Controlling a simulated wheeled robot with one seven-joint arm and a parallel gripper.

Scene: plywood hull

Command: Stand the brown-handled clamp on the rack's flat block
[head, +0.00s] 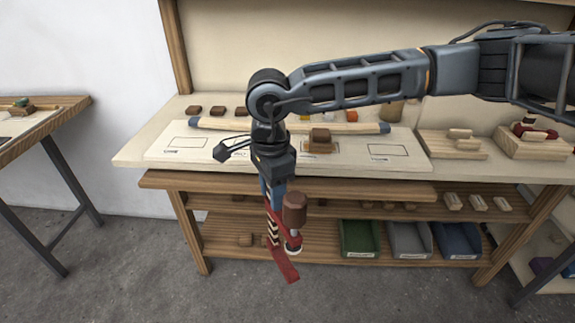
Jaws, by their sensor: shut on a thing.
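My gripper (272,182) points down in front of the bench and is shut on the clamp. The clamp has a red bar and red lower arm (284,264), with a brown handle (294,208) upright on its right side. It hangs in the air in front of the lower shelves, touching nothing else that I can see. My fingers hide part of its upper end. Two pale wooden blocks stand on the right of the bench: a low one (440,150) and one with a red item on it (520,150). I cannot tell which is the rack's flat block.
A pale board (215,153) with drawn outlines lies on the bench, with a brown-topped block (320,146) and a long bar with blue ends (350,128). Green (359,238), grey (408,240) and blue bins (457,240) sit on the lower shelf. Another table (60,112) stands left.

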